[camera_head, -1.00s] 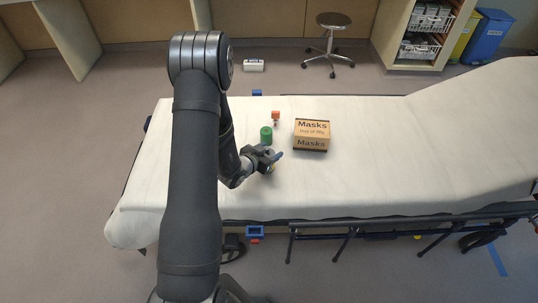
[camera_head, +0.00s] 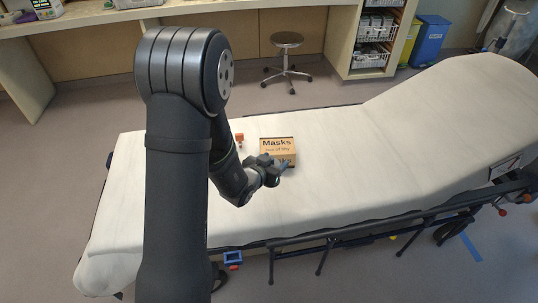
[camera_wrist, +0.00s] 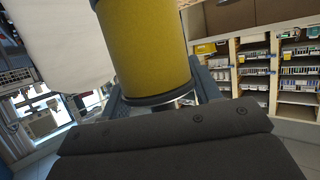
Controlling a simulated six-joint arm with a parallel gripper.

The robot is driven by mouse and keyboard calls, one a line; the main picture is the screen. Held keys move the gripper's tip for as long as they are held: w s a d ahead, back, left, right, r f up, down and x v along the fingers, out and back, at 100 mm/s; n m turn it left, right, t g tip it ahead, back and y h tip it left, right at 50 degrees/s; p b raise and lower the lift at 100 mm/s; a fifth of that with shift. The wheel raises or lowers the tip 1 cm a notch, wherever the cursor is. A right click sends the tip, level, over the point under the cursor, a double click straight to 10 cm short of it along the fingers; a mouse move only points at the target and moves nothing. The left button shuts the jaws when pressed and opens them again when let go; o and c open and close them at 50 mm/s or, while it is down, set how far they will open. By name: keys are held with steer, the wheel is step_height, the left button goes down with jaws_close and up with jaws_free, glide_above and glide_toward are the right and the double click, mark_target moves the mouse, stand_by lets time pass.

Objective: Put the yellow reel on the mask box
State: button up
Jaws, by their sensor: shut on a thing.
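The yellow reel (camera_wrist: 147,45) fills the top middle of the wrist view, with a dark rim at its near end. My gripper (camera_wrist: 160,103) is shut on it, one finger on each side. In the head view my gripper (camera_head: 277,168) is in front of the lower part of the mask box (camera_head: 276,145), and the reel cannot be made out there. The mask box is a brown carton lettered "Masks" on the white stretcher. I cannot tell how high the reel is above the stretcher.
The white stretcher (camera_head: 385,150) has free room right of the box, rising to a raised backrest at the right. A small orange-red thing (camera_head: 239,138) lies left of the box. A stool (camera_head: 287,62) stands behind on the floor.

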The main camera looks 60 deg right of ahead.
steer(key=s+d+r+m+g, duration=0.1)
steer(key=d+r, duration=0.3)
steer(key=d, duration=0.4)
steer(key=s+d+r, duration=0.1)
steer(key=d+r, duration=0.3)
steer(key=d, duration=0.4)
glide_above(280, 143)
step_height(280, 143, down, 7)
steer(key=shift+w+f, duration=0.1)
steer(key=shift+f, duration=1.95)
steer(key=shift+f, duration=0.1)
steer(key=o, duration=1)
